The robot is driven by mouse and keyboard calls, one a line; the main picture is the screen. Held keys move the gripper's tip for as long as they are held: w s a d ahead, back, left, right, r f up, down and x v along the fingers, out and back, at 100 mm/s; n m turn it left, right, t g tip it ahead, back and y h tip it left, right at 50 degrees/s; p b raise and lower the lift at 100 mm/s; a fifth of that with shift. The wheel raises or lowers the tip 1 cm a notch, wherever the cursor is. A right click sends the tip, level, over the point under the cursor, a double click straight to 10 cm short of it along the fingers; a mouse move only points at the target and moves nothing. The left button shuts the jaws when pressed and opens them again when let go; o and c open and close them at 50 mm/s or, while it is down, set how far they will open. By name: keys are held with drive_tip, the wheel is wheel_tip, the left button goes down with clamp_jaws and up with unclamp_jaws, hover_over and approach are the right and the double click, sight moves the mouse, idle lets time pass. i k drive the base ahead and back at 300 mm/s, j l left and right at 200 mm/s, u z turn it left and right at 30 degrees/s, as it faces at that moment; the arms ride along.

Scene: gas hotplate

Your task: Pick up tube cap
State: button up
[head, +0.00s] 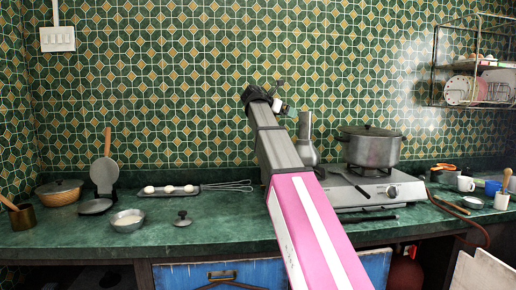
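I cannot make out for sure which thing is the tube cap. A small dark round piece with a knob on top (182,218) lies flat on the green counter, left of my arm, and looks cap-like. My gripper (283,92) is small and partly hidden at the far end of my raised arm, in front of the tiled wall. It is well above the counter and apart from the cap-like piece. Its fingers are too small to tell open from shut.
A metal bowl (128,221), a tray with white round items (225,188) and a whisk (230,185) are on the left. A gas hotplate (375,190) bears a lidded pot (370,149) on the right. A wire rack (437,85) hangs upper right. The front counter near the cap-like piece is clear.

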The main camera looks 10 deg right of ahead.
sight(183, 221)
drive_tip(key=k+j, duration=0.25)
drive_tip(key=j, duration=0.15)
drive_tip(key=k+j, duration=0.25)
drive_tip(key=j, duration=0.15)
drive_tip(key=k+j, duration=0.25)
drive_tip(key=j, duration=0.15)
drive_tip(key=k+j, duration=0.25)
drive_tip(key=j, duration=0.1)
